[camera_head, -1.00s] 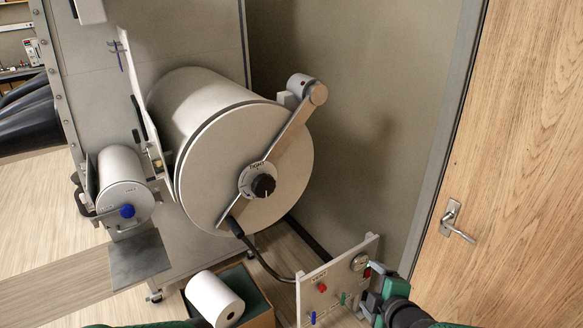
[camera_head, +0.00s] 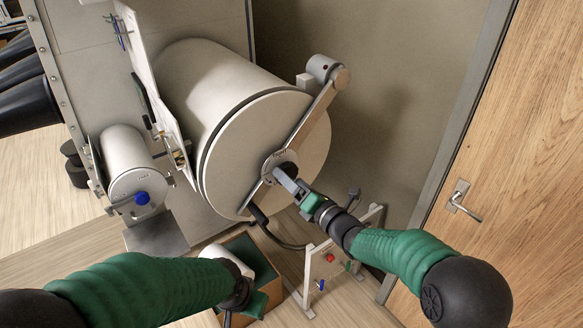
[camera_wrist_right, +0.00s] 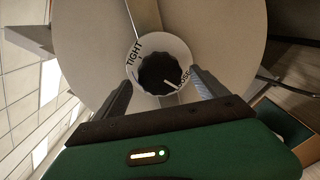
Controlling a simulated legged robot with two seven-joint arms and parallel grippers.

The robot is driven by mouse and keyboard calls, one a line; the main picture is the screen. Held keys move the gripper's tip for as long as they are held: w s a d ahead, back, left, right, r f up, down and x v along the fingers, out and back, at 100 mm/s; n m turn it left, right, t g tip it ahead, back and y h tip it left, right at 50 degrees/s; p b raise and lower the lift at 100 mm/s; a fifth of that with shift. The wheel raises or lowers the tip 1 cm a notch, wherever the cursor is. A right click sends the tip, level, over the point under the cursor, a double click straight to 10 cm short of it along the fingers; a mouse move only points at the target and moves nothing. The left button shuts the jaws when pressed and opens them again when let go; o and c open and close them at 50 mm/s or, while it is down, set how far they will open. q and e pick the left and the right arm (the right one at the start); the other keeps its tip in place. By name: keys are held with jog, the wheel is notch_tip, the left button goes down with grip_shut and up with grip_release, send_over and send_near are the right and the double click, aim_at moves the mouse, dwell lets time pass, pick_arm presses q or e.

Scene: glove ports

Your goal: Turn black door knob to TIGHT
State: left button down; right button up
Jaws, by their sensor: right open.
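The black knob (camera_wrist_right: 160,74) sits at the centre of a white dial (camera_wrist_right: 142,58) marked TIGHT at upper left and what looks like LOOSE at right. The knob's white pointer line points right and slightly down, near the right-hand word. The dial is on the large round door (camera_head: 308,120), on a metal bar (camera_head: 322,108). My right gripper (camera_head: 283,174) is at the knob and mostly hides it in the head view. In the right wrist view its open fingers (camera_wrist_right: 162,82) stand either side of the knob; contact is unclear. My left gripper (camera_head: 238,293) is low, its jaws unclear.
A small round hatch with a blue knob (camera_head: 142,198) is at left. A white panel stand (camera_head: 335,262) with coloured knobs is below my right arm. A box (camera_head: 270,290) holding a white roll (camera_head: 228,258) is by my left gripper. A wooden door (camera_head: 520,130) is at right.

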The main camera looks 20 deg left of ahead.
jog(key=a, duration=0.4)
jog(key=shift+w+a+r+p, duration=0.1)
jog(key=shift+w+r+p, duration=0.1)
jog(key=shift+w+p, duration=0.15)
jog(key=shift+w+d+r, duration=0.1)
jog(key=shift+w+d, duration=0.05)
jog(key=shift+d, duration=0.45)
jog(key=shift+w+d+r, duration=0.1)
jog(key=shift+d, duration=0.5)
jog(key=shift+w+d+f, duration=0.2)
jog(key=shift+w+d, duration=0.2)
jog(key=shift+d, duration=0.15)
jog(key=shift+w+d+f, duration=0.15)
jog(key=shift+w+d, duration=0.2)
jog(key=shift+d, duration=0.2)
jog(key=shift+c, duration=0.6)
jog(key=a, duration=0.1)
jog(key=s+a, duration=0.1)
jog(key=shift+s+a+r, duration=0.1)
jog(key=shift+a+r, duration=0.05)
jog(key=shift+a, duration=0.2)
jog(key=c, duration=0.7)
jog(key=shift+a, duration=0.1)
jog(key=shift+c, duration=2.6)
jog(key=shift+w+d+f, duration=0.2)
jog(key=shift+w+d, duration=0.15)
pick_arm(q)
jog(key=shift+s+a+r, duration=0.1)
jog(key=shift+a+r, duration=0.25)
jog(key=shift+r, duration=0.05)
